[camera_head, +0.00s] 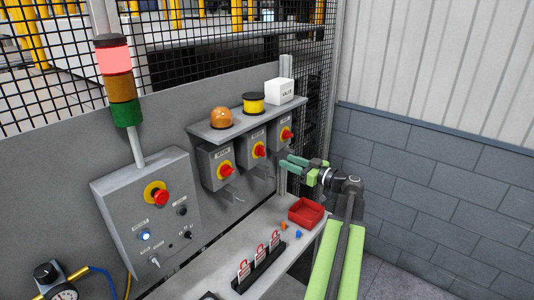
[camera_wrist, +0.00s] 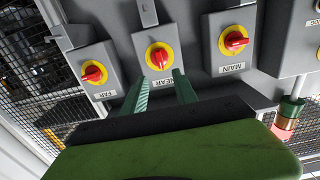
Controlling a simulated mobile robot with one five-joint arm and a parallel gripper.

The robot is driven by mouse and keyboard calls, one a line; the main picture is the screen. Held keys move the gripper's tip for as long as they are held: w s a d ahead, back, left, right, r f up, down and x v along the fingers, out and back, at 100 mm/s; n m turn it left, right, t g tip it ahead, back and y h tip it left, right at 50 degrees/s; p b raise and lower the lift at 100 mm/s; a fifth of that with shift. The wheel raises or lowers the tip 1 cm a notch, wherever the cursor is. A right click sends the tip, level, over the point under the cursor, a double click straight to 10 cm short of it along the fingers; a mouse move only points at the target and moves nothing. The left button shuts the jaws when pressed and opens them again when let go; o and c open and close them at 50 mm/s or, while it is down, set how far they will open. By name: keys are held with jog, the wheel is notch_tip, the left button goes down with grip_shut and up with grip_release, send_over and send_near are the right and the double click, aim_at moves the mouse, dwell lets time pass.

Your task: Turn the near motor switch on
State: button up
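The near motor switch is a red knob on a yellow disc (camera_head: 259,150), on the middle of three grey boxes. It is also central in the wrist view (camera_wrist: 159,58), with an upside-down NEAR label beneath it. My gripper (camera_head: 286,162) has green fingers and is held in front of the boxes, to the right of the near knob in the head view. In the wrist view the fingers (camera_wrist: 162,80) are apart and empty, one to each side below the near knob. I cannot tell whether they touch the box.
The main switch (camera_head: 226,170) and far switch (camera_head: 286,134) flank the near one. Padlocks on a rack (camera_head: 258,268) and a red tray (camera_head: 306,212) stand on the bench below. The stack light's red section (camera_head: 114,60) is lit.

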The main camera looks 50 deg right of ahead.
aim_at(264, 152)
jog(key=w, duration=0.7)
jog(key=w+a, duration=0.1)
jog(key=w, duration=0.2)
jog(key=shift+w, duration=0.4)
grip_shut()
jog(key=shift+d, duration=0.1)
